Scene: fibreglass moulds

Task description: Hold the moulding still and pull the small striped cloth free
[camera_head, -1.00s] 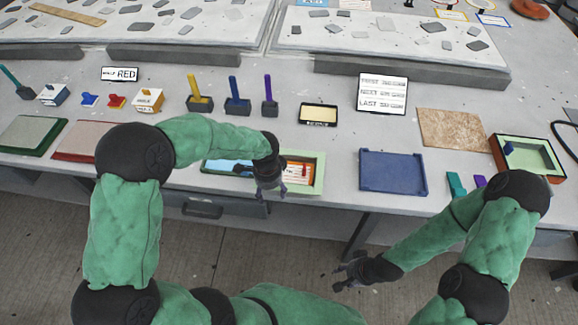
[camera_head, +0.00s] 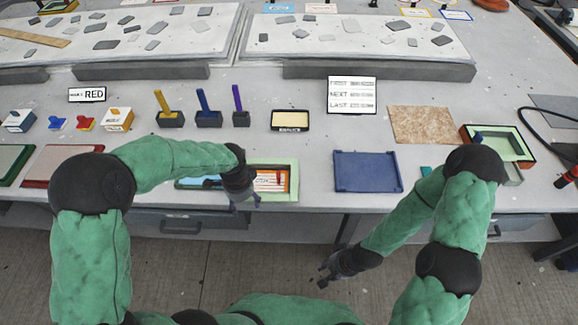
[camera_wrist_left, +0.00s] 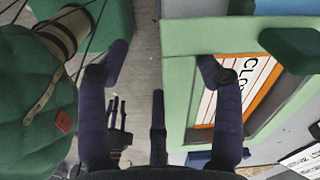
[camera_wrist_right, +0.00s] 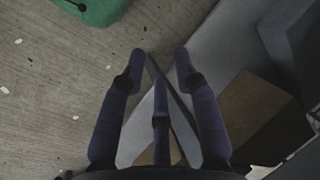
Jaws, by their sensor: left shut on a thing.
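The moulding is a pale green frame (camera_head: 285,165) at the front table edge, beside my left gripper (camera_head: 246,200). In the left wrist view its green wall (camera_wrist_left: 178,95) lies between my left fingers (camera_wrist_left: 160,68), which are shut on it. A gap shows on the outer finger's side. My right gripper (camera_head: 325,277) is open and empty, low in front of the table.
A blue tray (camera_head: 367,172) lies right of the moulding. A cork-coloured board (camera_head: 421,125) and a black-rimmed green tray (camera_head: 513,140) are farther right. Coloured-handled blocks (camera_head: 208,115), a small tray (camera_head: 290,120) and a text sign (camera_head: 352,95) stand behind. Floor shows below the table.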

